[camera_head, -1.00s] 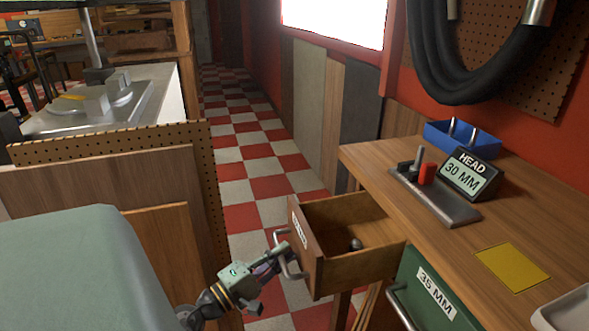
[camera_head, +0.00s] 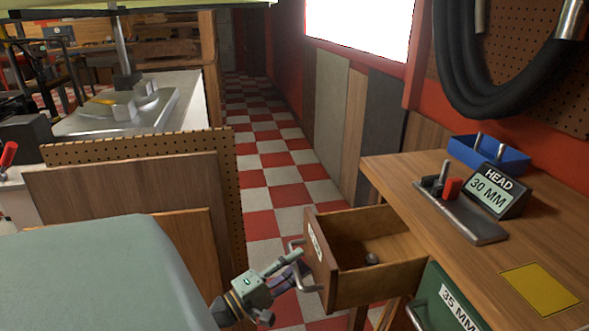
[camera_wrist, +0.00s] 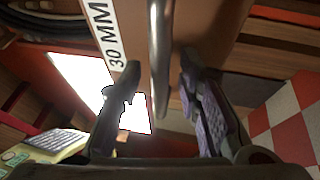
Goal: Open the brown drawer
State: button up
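The brown drawer (camera_head: 320,262) stands pulled out from under the wooden bench, at lower right in the head view. My gripper (camera_head: 292,268) is at this handle. In the wrist view the handle bar (camera_wrist: 160,50) runs between the two fingers of my gripper (camera_wrist: 159,68), beside the "30 MM" label. The fingers are apart, with a gap visible on each side of the bar.
A green drawer (camera_head: 440,300) labelled "35 MM" is just right of the brown one. The bench top (camera_head: 410,180) carries a "HEAD 30 MM" sign (camera_head: 492,190), a blue bin (camera_head: 500,158) and a yellow sheet (camera_head: 540,288). Checkered floor (camera_head: 285,160) lies open behind.

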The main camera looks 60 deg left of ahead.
jog(key=s+f, duration=0.2)
jog(key=s, duration=0.9)
jog(key=shift+s, duration=0.4)
jog(key=shift+f, duration=0.1)
